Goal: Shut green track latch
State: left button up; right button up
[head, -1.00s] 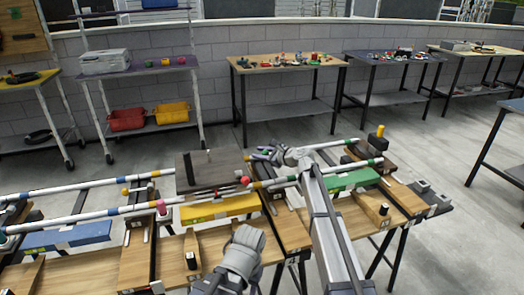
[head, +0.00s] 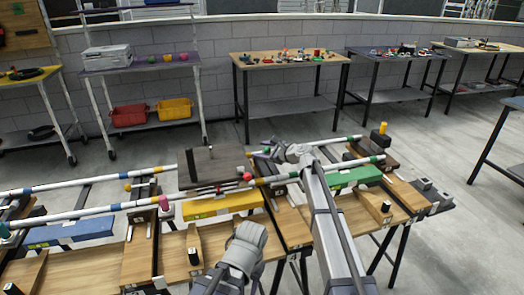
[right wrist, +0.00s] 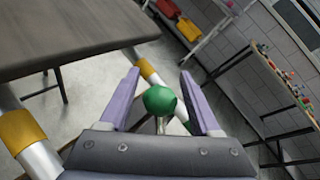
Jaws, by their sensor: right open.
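A round green knob (right wrist: 160,99) on a short metal stem shows in the right wrist view, between the two purple fingers of my right gripper (right wrist: 160,88). The fingers stand apart, one on each side of the knob, and I see a gap on both sides. In the head view my right gripper (head: 264,151) is at the far rail, just right of a dark block, and the knob there is small and partly hidden. A white rail (right wrist: 38,158) with a yellow band passes near the gripper. My left gripper is not clearly in view.
The dark block (head: 214,164) stands left of my right gripper; its flat face fills the upper left of the wrist view. A yellow block (head: 220,203) and green block (head: 355,178) lie on the wooden bench (head: 180,262). Other tables stand farther back, across open floor.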

jog(key=p+v, duration=0.2)
jog(key=v, duration=0.5)
jog(key=shift+s+d, duration=0.25)
jog(key=shift+d, duration=0.05)
jog(key=shift+r, duration=0.1)
